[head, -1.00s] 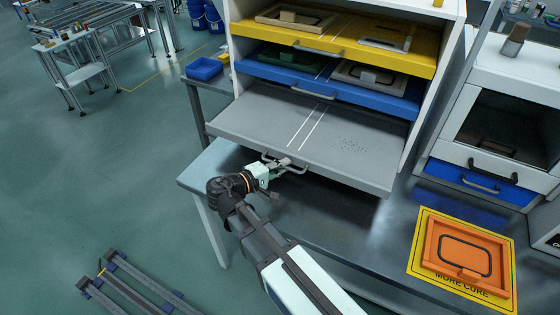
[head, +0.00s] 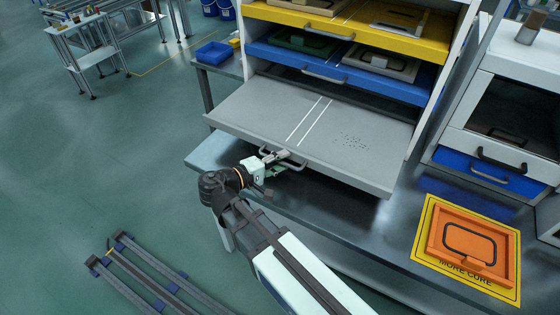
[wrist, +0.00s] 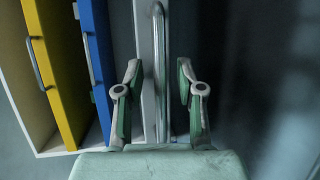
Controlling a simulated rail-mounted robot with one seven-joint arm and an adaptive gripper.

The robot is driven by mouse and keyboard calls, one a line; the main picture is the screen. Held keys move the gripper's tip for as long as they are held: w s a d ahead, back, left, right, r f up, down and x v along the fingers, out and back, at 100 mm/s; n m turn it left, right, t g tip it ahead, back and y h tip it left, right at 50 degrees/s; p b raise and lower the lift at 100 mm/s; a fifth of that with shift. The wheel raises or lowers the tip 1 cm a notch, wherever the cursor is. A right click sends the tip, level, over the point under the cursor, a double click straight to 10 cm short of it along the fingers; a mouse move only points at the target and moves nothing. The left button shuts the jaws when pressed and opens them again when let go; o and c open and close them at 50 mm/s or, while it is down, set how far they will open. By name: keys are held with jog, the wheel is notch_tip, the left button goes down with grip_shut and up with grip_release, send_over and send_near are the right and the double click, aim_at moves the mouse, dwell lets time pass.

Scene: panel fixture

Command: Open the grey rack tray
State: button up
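The grey rack tray (head: 255,110) sticks well out of the lowest slot of the rack in the head view. It is empty, with two white lines and a patch of small dark marks. Its bar handle (head: 291,165) is on the front edge. My gripper (head: 272,159) is at this handle. In the wrist view my gripper (wrist: 158,100) has its two fingers apart, one on each side of the handle (wrist: 159,75), with gaps visible beside the bar. Contact deeper down cannot be made out.
Above are a blue tray (head: 341,80) and a yellow tray (head: 336,26), both holding parts. A bench (head: 345,227) lies below the grey tray. An orange frame (head: 465,249) lies on a yellow mat (head: 424,252) at right. Open floor lies left.

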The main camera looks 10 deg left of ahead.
jog(key=v, duration=1.2)
dwell(0.4)
